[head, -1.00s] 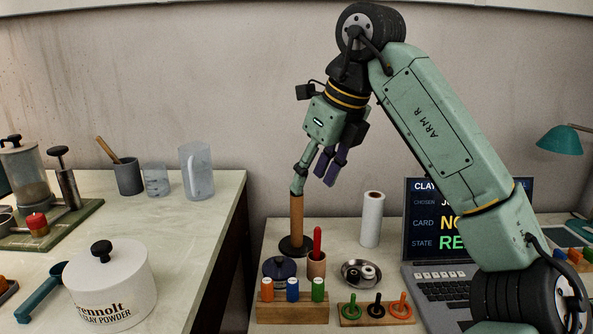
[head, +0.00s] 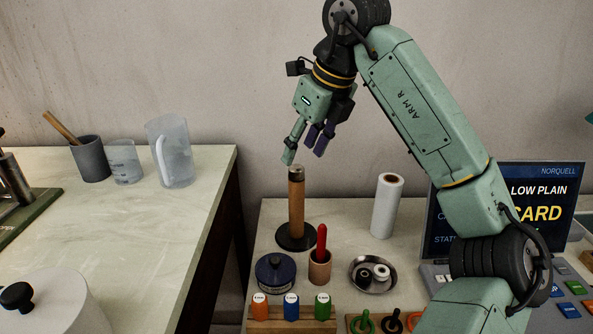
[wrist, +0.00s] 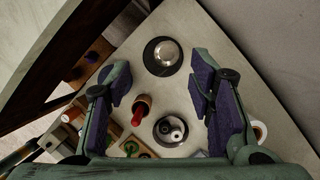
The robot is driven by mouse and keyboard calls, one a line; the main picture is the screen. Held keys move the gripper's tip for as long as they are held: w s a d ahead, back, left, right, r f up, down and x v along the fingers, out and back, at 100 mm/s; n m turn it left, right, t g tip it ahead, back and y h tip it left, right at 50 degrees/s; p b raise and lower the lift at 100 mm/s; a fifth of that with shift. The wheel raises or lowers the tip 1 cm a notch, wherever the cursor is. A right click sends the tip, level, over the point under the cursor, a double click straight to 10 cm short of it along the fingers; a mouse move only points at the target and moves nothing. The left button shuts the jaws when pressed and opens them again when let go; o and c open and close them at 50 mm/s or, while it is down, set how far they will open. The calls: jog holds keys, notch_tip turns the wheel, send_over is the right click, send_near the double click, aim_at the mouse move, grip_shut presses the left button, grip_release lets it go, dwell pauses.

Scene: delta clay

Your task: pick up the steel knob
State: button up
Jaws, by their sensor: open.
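A wooden post (head: 296,205) stands upright on a round dark base (head: 296,240) on the right-hand table. Its steel top, which I take as the steel knob (head: 296,168), shows as a small grey cap in the head view. In the wrist view the knob (wrist: 167,52) is a shiny round dome over the dark base. My gripper (head: 304,148) is open and empty, a little above the post top in the head view. In the wrist view the gripper (wrist: 162,88) has its fingers spread left and right, with the knob beyond them, between their lines.
A red-handled tool stands in a clay cup (head: 320,268) near the post. A steel dish (head: 373,275) with small rings, a dark blue round pot (head: 275,272), a white roll (head: 387,206) and a rack of coloured pegs (head: 291,322) are close by. A screen stands right.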

aim_at(297, 166)
jog(key=x, duration=0.2)
jog(key=p+x, duration=0.1)
jog(key=x, duration=0.2)
jog(key=shift+w+d, duration=0.2)
jog(key=shift+w, duration=0.15)
jog(key=shift+c, duration=0.3)
jog(key=c, duration=1)
